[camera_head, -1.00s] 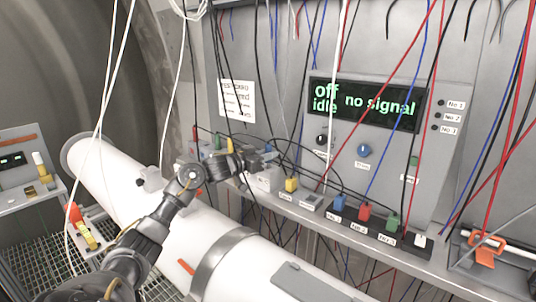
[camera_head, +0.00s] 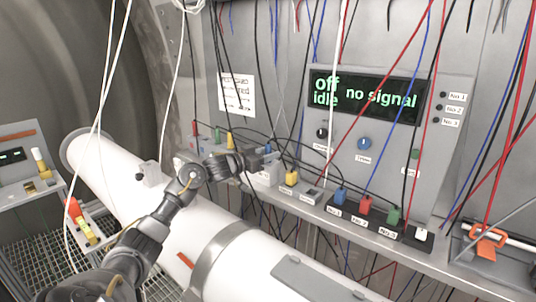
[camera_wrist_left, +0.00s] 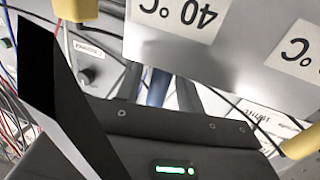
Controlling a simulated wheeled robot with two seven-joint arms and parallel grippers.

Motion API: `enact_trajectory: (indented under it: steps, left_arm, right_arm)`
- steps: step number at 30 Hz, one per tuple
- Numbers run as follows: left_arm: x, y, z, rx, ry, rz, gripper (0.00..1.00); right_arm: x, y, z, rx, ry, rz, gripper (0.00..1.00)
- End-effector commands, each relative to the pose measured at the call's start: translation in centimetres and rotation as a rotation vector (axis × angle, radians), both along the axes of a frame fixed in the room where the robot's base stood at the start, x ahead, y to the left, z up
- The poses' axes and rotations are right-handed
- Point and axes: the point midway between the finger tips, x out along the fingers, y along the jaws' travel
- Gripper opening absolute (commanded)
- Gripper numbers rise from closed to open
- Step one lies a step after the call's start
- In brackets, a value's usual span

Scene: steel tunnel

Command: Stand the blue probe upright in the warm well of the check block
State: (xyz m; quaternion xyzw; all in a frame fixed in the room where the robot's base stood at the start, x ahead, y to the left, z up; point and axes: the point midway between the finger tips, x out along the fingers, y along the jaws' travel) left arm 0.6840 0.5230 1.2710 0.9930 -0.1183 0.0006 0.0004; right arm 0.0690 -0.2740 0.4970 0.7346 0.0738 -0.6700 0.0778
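My left gripper (camera_head: 258,157) is at the back shelf, at the pale check block (camera_head: 265,175). A small blue piece, the blue probe (camera_head: 268,148), shows at the fingertips. In the left wrist view a blurred blue strip of the probe (camera_wrist_left: 158,87) lies between dark finger shapes, so the gripper looks shut on it. The check block (camera_wrist_left: 228,55) fills the top of that view, with upside-down "40 °C" labels, and hides the fingertips and the probe's end. Its wells are not visible. My right gripper is in neither view.
Many loose cables hang before the panel. The display (camera_head: 366,98) reads "off idle no signal". A large white pipe (camera_head: 190,225) runs under my arm.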

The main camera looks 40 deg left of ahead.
Motion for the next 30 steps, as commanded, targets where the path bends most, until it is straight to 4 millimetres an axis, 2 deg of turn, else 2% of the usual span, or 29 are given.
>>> enact_trajectory:
  steps: [11, 14, 24, 30]
  left_arm:
    - [-0.4, 0.1, -0.1, 0.001, 0.0, 0.0, 0.44]
    - [-1.5, 0.4, -0.4, 0.003, 0.0, 0.001, 0.44]
    - [-7.9, 1.9, -0.6, 0.006, 0.002, 0.0, 0.44]
    - [-10.0, 2.4, -0.2, 0.001, 0.001, 0.0, 0.44]
  right_arm:
    - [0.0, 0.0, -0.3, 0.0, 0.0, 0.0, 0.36]
    - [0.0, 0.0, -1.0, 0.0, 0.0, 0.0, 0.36]
    - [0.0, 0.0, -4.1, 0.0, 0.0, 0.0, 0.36]
    - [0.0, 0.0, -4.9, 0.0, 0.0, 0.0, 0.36]
